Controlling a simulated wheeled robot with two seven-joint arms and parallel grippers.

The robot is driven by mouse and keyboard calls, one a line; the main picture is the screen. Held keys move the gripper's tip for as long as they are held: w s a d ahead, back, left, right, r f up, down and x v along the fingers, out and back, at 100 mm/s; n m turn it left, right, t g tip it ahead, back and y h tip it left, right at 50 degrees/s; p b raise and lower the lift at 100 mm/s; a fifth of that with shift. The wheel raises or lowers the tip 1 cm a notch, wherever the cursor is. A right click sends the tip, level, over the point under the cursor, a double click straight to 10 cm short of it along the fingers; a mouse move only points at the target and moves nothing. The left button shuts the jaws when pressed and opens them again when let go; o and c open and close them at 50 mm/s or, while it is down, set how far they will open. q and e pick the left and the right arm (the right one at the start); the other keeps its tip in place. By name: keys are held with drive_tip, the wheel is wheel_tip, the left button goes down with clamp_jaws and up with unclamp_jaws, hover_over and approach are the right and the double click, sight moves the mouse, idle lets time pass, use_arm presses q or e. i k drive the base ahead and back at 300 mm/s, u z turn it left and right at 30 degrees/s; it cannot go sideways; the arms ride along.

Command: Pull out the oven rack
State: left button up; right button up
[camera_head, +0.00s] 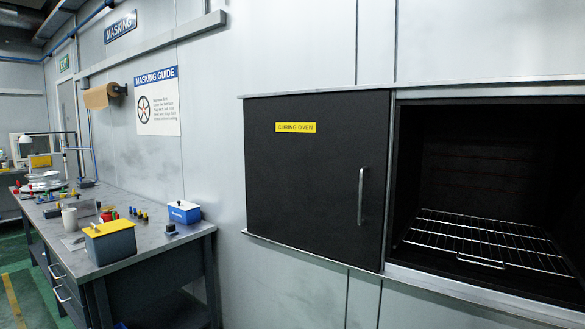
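The oven rack (487,240) is a wire grid lying inside the dark oven cavity (485,150) at the right. A small wire handle (481,262) shows at its front edge, just behind the sill. The black oven door panel (315,180), labelled "CURING OVEN", stands left of the opening and has a vertical metal handle (361,196). The rack looks empty. Neither of my grippers is in view.
A metal sill (480,292) runs along the bottom of the opening. A workbench (150,246) at the left bears a yellow-topped grey box (112,243), a blue-and-white box (184,212) and several small coloured parts. The space in front of the oven looks clear.

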sight(503, 268)
drive_tip(key=z, duration=1.2)
drive_tip(key=i, duration=0.7)
drive_tip(key=z, duration=1.15)
